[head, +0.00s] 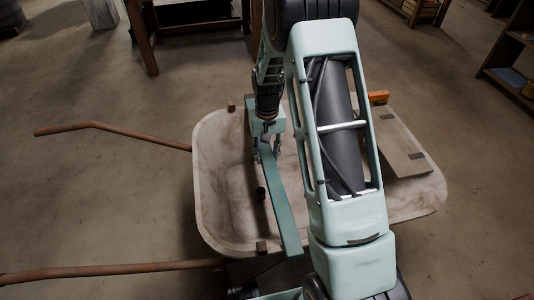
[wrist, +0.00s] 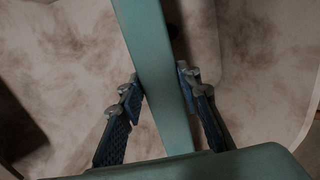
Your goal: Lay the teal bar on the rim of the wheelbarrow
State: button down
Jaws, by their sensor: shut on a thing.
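The teal bar (head: 284,205) is long and flat. In the head view it slants from my gripper (head: 267,152) toward the near edge of the wheelbarrow (head: 207,165). Its near end reaches past the near rim; I cannot tell whether it touches there. My gripper is shut on the bar near its far end, above the tray. In the wrist view the bar (wrist: 150,60) runs between the two fingers of my gripper (wrist: 160,88), with the pale, stained tray behind it. My arm hides the middle of the wheelbarrow.
Small brown blocks sit on the far rim (head: 231,106) and near rim (head: 262,247). A grey-brown board (head: 402,145) with dark patches lies across the tray's right side, near an orange piece (head: 378,97). Two rusty handles (head: 110,130) stick out left.

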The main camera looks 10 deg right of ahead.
jog(key=shift+f, duration=0.1)
jog(key=c, duration=1.3)
grip_release()
notch_tip(320, 180, up, 12)
jog(key=shift+r, duration=0.1)
jog(key=shift+s, duration=0.1)
